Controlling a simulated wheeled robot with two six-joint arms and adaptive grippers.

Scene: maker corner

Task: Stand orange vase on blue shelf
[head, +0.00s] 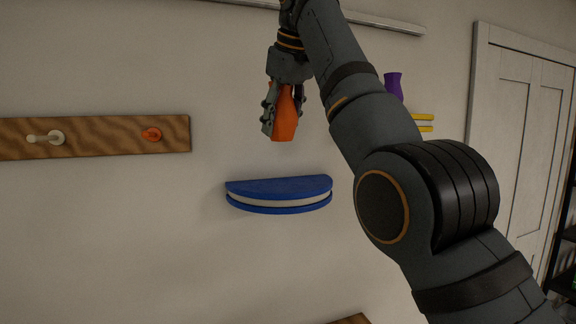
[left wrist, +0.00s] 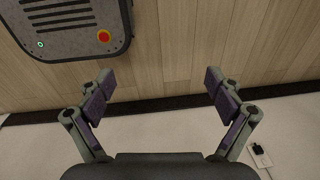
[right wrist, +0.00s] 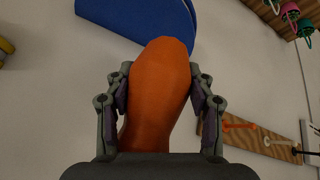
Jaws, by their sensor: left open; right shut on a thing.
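The orange vase (head: 285,118) is held in my right gripper (head: 283,112), above the blue shelf in the head view. In the right wrist view the vase (right wrist: 155,85) fills the space between the fingers of the right gripper (right wrist: 160,95). The blue shelf (head: 280,187) is a half-round ledge on the wall with a pale band between blue layers; its visible top is bare. It also shows beyond the vase in the right wrist view (right wrist: 125,15). The vase is apart from the shelf in the head view. My left gripper (left wrist: 160,90) is open and empty in the left wrist view.
A wooden peg rail (head: 90,138) with a pale and an orange peg is on the wall at left. A purple vase (head: 394,84) stands above a yellow shelf (head: 424,122), partly behind my right arm. A white door (head: 520,130) is at right. Wall around the blue shelf is clear.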

